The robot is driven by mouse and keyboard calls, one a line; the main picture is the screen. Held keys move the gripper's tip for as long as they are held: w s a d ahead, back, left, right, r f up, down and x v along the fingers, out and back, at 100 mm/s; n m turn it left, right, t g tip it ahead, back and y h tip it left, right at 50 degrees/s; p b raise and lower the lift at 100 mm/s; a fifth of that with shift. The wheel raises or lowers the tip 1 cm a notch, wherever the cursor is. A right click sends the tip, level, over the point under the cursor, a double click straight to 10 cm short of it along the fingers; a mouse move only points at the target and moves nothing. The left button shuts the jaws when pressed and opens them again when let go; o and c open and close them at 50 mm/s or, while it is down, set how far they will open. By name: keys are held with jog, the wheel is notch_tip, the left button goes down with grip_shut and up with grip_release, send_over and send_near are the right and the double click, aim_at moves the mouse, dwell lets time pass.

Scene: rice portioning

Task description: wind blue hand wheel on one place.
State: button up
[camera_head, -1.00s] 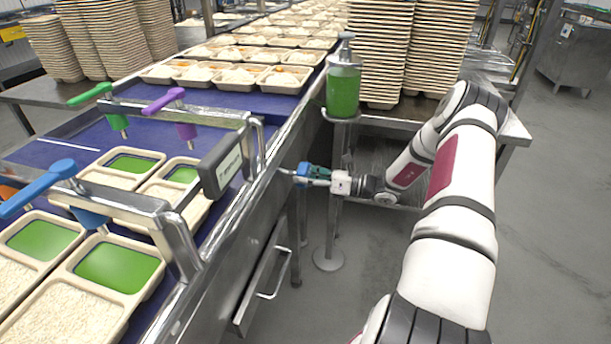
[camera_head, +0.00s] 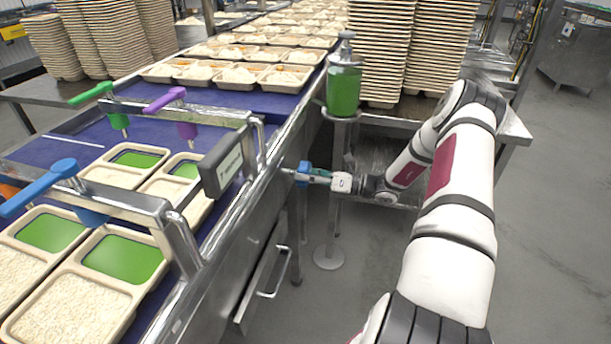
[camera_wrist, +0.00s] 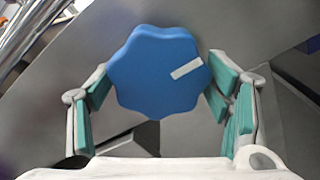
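The blue hand wheel (camera_wrist: 158,72) is a lobed knob with a white mark that points right and slightly up in the wrist view. In the head view it shows small (camera_head: 303,170) at the side of the conveyor frame. My gripper (camera_head: 303,174) reaches it from the right. In the wrist view the teal-padded fingers of my gripper (camera_wrist: 160,72) lie against the left and right edges of the wheel and appear closed on it. The wheel's shaft behind it is hidden.
Trays of rice with green inserts (camera_head: 123,258) lie on the blue belt (camera_head: 60,150). Metal bridges with blue, green and purple handles (camera_head: 165,100) span the belt. A green dispenser bottle (camera_head: 343,88) stands above my gripper. A drawer-like handle (camera_head: 272,275) sits below. Floor at right is free.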

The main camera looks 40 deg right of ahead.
jog(key=shift+o, duration=0.2)
jog(key=shift+s+d, duration=0.1)
jog(key=v, duration=1.1)
jog(key=shift+s+d, duration=0.25)
jog(key=shift+s, duration=0.05)
jog(key=shift+s, duration=0.1)
